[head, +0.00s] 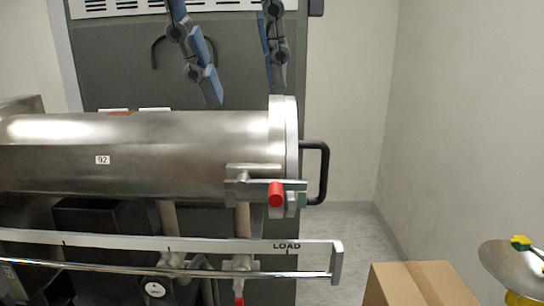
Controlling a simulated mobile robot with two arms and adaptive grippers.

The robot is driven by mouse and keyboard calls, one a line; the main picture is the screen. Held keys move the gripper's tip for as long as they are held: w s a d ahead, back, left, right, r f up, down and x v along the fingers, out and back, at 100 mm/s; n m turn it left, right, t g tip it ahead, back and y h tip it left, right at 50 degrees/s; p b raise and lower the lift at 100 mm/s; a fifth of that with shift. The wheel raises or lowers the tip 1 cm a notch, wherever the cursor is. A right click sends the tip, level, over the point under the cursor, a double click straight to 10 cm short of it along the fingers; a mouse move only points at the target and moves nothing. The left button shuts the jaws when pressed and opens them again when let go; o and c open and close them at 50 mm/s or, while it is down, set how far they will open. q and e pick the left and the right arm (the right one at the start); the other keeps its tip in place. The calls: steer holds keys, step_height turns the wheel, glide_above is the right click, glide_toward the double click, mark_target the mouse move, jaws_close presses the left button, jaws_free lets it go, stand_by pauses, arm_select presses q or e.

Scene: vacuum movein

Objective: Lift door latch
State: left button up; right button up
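The door latch (253,188) is a metal bracket with a red-tipped handle (276,194) on the front right of a horizontal steel chamber (140,150). The round chamber door (291,135) sits shut against the chamber's right end, with a black bar handle (320,172) on its outer side. My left gripper (243,97) reaches down from the top, above the chamber's right part and above the latch in the picture. Its two fingers are wide apart with nothing between them. It appears apart from the latch. My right gripper is out of view.
A pale rail marked LOAD (200,243) and a thin metal bar (230,274) run in front below the chamber. A cardboard box (415,283) stands at the lower right, near a round metal plate (510,262). Grey floor (345,235) right of the door is clear.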

mark_target(275, 192)
arm_select(q)
steer(key=x, duration=0.6)
steer(key=s+p+x, duration=0.1)
steer(key=x, duration=0.3)
steer(key=shift+w+f, duration=0.1)
steer(key=shift+f, duration=0.15)
steer(key=shift+p+x, duration=0.35)
steer(key=shift+x, duration=0.5)
steer(key=shift+s+d+f, duration=0.1)
steer(key=shift+s+f, duration=0.15)
steer(key=shift+w+f, duration=0.1)
steer(key=shift+f, duration=0.1)
steer(key=shift+w, duration=0.1)
steer(key=shift+c, duration=0.4)
steer(key=c, duration=0.7)
jaws_close()
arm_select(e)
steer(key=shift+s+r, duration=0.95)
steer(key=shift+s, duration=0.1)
